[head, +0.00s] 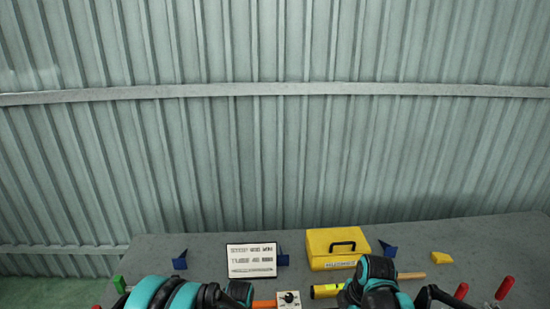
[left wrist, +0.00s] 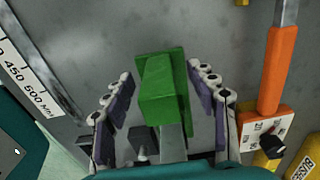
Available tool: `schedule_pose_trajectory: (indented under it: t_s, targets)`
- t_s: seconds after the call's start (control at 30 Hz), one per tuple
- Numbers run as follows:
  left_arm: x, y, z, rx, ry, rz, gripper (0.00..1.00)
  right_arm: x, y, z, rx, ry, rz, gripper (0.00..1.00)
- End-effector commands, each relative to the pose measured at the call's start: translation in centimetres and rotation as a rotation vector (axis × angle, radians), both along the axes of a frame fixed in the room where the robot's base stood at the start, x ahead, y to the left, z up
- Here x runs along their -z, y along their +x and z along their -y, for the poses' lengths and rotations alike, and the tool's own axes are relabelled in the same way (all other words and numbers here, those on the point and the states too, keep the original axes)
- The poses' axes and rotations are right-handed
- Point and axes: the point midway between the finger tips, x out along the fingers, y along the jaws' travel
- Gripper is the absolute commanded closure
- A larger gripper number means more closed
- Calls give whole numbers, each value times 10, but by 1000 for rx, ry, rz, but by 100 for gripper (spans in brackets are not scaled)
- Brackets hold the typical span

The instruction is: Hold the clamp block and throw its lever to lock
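A green block (left wrist: 165,88) shows in the left wrist view, with a grey metal bar running from it toward the camera. A small green part (head: 118,283) shows at the lower left of the head view. My left gripper (left wrist: 162,88) has its purple-padded fingers spread on either side of the green block, with narrow gaps visible. Dark parts near the bar are partly hidden by my wrist. I cannot tell which part is the lever. Two red handles (head: 504,288) (head: 462,290) stand at the lower right. My right gripper (head: 480,304) is mostly cut off there.
The grey table (head: 215,250) holds a yellow case (head: 322,262), a white printed board (head: 251,268), blue wedges (head: 180,261) and a yellow block (head: 442,258). An orange-handled tool (left wrist: 280,70) with a white dial plate lies right of my left gripper. A corrugated wall stands behind.

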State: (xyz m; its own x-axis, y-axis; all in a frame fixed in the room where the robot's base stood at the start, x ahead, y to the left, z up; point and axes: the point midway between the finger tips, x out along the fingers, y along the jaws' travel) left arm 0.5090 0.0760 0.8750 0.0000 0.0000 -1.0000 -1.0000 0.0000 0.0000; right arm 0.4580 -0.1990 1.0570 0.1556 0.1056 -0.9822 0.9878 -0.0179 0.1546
Motion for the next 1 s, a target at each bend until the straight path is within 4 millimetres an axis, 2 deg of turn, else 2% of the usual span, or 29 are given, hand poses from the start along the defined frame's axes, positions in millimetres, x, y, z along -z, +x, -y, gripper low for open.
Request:
schedule_pose_trajectory:
  t_s: [0.37,1.0]
  targets:
    - [-4,0,0,0,0,0,38,-3,0,0,0,0,0,100]
    - [-70,0,0,0,0,0,38,-41,0,0,0,0,0,100]
